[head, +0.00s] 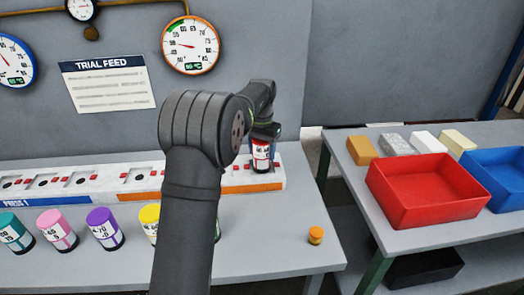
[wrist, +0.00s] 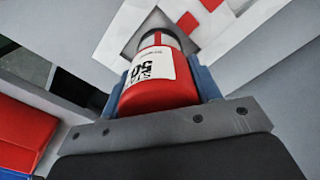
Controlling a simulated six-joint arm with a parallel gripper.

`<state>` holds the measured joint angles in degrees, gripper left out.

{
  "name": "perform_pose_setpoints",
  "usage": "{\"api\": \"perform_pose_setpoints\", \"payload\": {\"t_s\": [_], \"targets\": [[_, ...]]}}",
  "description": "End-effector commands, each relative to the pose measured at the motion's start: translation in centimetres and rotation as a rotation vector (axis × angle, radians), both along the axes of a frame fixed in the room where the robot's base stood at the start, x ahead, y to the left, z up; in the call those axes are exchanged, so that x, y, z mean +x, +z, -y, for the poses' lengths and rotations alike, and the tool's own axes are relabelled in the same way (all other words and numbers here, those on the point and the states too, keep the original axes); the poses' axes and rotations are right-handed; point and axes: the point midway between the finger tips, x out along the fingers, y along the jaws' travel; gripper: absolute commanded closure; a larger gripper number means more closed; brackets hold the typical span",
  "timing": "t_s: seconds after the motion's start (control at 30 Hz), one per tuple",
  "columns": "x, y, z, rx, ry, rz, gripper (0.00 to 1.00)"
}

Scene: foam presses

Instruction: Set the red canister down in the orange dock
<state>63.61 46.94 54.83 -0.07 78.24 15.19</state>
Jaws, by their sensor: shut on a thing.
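The red canister (head: 261,153) has a white label and is held by my gripper (head: 264,134) over the right end of the white dock strip in the head view. In the wrist view, the red canister (wrist: 160,90) sits between the blue fingers of my gripper (wrist: 163,75). The orange dock (head: 255,188) is the right section of the strip, marked by an orange front band. The canister's far end is close to a grey socket in the white strip (wrist: 215,30) in the wrist view. I cannot tell whether it touches the socket.
Teal (head: 15,232), pink (head: 58,229), purple (head: 105,229) and yellow (head: 149,220) canisters stand in front of the strip. A small orange cap (head: 316,235) lies at the right. A red bin (head: 425,190) and blue bin (head: 497,170) stand on the right table. My arm hides part of the strip.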

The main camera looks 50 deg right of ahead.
Motion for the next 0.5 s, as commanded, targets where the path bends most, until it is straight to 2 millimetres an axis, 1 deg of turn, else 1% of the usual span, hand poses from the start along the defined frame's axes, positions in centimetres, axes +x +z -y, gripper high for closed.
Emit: {"api": "perform_pose_setpoints", "payload": {"t_s": [0.07,0.37,0.4,0.47,0.5], "targets": [[-0.01,-0.34,-0.01,-0.001,0.000,0.000,0.72],[-0.02,-0.55,0.01,-0.002,0.000,0.000,0.72],[-0.02,-0.65,0.01,-0.002,0.000,0.000,0.41],[-0.02,-0.61,0.01,-0.002,0.000,0.000,0.29],[-0.02,-0.61,0.01,-0.002,0.000,0.000,0.21]]}}
